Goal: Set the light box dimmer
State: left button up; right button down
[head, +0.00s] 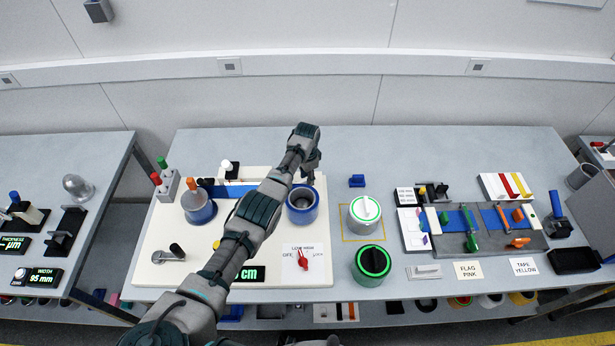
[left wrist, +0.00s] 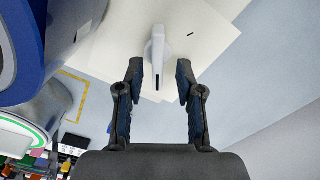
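My left gripper (head: 311,178) reaches over the back right corner of the white light box panel (head: 150,225), behind a blue-rimmed roll (head: 301,216). In the left wrist view my left gripper (left wrist: 157,85) is open, its fingers apart. A white knob or lever (left wrist: 157,48) with a black mark stands on a white plate (left wrist: 215,28) between and beyond the fingertips; I see no contact. A short dark tick is on the plate beside it. In the head view my arm hides this part. A red pointer knob (head: 303,258) sits on a label with OFF, LOW and HIGH at the front right. My right gripper is out of view.
A white-topped roll (head: 365,214) and a dark roll with a green ring (head: 371,265) stand right of the panel. A grey tray (head: 490,240) of tools is farther right. A black lever (head: 170,254) is at front left.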

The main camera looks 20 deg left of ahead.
pick_arm(q)
notch_tip(320, 180, up, 12)
jog(key=shift+w, duration=0.15)
jog(key=shift+f, duration=0.15)
dwell(0.5)
